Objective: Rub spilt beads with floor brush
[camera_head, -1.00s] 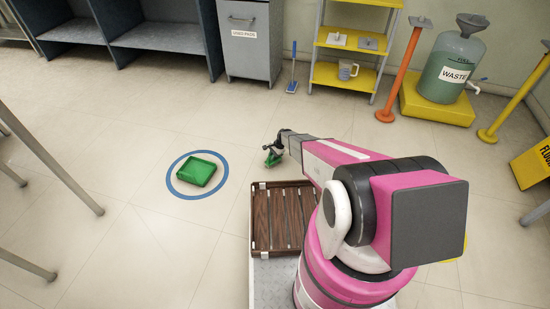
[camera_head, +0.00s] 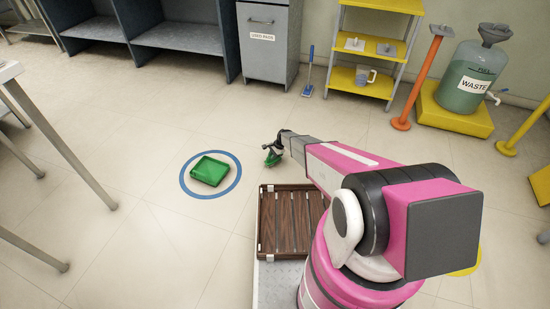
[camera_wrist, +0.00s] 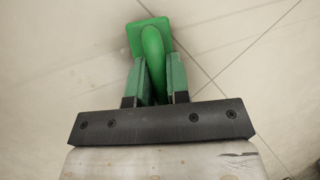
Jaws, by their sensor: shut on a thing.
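My gripper (camera_head: 272,155) is held out ahead of my base, above the floor. In the wrist view its two fingers (camera_wrist: 155,80) are shut on the curved green handle of the floor brush (camera_wrist: 153,45). A flat green block of the brush shows beyond the fingertips; its underside and bristles are hidden. In the head view the brush is a small green shape under the gripper. I cannot make out any spilt beads in either view.
A green dustpan-like tray (camera_head: 210,171) lies inside a blue floor ring (camera_head: 184,184), left of my gripper. A blue-handled tool (camera_head: 308,75) leans near the grey cabinet (camera_head: 262,45). A yellow shelf (camera_head: 360,82) and waste tank (camera_head: 468,78) stand behind. Table legs (camera_head: 60,145) are at left.

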